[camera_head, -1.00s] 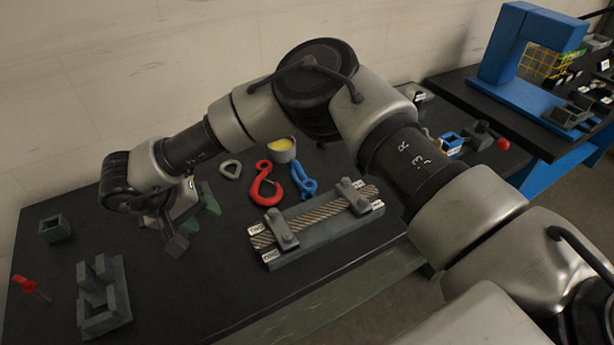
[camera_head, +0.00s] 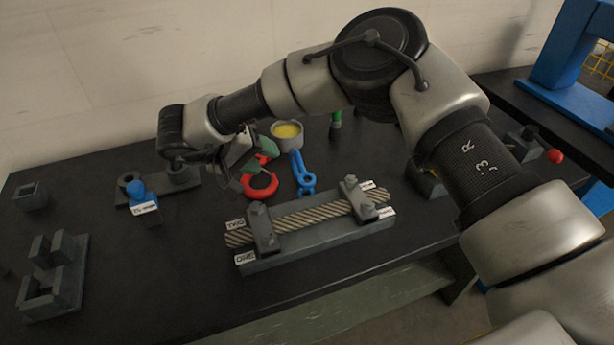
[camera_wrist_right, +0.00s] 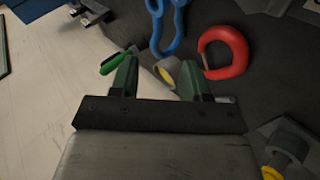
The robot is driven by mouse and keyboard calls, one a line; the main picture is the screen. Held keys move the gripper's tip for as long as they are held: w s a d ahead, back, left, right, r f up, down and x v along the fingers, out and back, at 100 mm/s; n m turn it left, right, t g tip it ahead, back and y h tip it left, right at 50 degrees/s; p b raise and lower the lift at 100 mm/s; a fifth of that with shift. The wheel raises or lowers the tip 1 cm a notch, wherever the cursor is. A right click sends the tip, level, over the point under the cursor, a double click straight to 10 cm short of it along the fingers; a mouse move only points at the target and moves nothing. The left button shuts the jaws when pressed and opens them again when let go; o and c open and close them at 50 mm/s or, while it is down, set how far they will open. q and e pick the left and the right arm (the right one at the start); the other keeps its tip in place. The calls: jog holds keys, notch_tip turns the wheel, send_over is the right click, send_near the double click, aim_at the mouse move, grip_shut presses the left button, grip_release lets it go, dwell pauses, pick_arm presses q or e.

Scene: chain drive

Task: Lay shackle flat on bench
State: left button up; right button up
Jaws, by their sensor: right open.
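My right gripper (camera_head: 244,168) is over the back of the bench, beside the red hook (camera_head: 262,186). In the right wrist view its green fingers (camera_wrist_right: 157,78) are apart, with nothing seen held between them. The red hook (camera_wrist_right: 226,52) lies beyond the right finger, and the blue hook-like piece (camera_wrist_right: 166,28) lies beyond the gap. In the head view the blue piece (camera_head: 302,172) lies right of the red one. I cannot pick out the shackle for certain; a grey sliver shows by the right finger in the wrist view. My left gripper is not in view.
A rope fixture (camera_head: 310,238) with two clamps stands at the bench front. A cup with yellow contents (camera_head: 288,133) stands behind the hooks. A blue-topped labelled piece (camera_head: 139,195) and a grey block fixture (camera_head: 55,280) stand left.

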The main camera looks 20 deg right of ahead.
aim_at(298, 166)
jog(key=p+x, duration=0.2)
jog(key=x, duration=0.8)
jog(key=shift+d+r, duration=0.15)
jog(key=shift+d, duration=0.1)
jog(key=shift+c, duration=0.4)
grip_shut()
